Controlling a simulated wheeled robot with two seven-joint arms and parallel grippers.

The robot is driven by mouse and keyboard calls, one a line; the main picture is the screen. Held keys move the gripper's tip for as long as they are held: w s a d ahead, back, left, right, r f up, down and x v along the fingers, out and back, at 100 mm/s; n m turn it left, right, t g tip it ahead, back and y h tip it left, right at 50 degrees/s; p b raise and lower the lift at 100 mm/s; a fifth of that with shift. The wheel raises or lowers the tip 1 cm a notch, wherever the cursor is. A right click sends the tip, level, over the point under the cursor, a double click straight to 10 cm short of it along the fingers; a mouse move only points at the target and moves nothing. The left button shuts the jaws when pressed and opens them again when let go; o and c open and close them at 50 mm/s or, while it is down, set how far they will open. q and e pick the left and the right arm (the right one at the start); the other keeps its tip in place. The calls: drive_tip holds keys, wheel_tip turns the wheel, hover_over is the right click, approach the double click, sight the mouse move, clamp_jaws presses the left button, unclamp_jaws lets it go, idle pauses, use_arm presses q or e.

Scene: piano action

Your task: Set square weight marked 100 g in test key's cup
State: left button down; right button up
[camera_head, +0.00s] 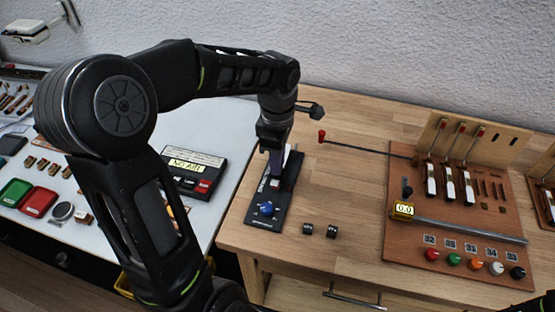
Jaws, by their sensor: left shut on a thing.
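My left gripper (276,178) points down over a black panel with a blue knob (266,209), at the left end of the wooden bench. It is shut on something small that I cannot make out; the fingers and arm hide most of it. Two small dark pieces, a left one (307,229) and a right one (331,231), stand on the bench right of the panel; their marks are too small to read. I cannot make out which piece is the 100 g square weight, nor the test key's cup. My right gripper is not in view.
A "NO AIR" box (193,170) sits on the white table.

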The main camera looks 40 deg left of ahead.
use_arm(q)
drive_tip(key=shift+f+b, duration=0.25)
drive_tip(key=shift+b, duration=0.1)
idle(1.1)
idle(0.4)
drive_tip(key=c, duration=1.2)
unclamp_jaws()
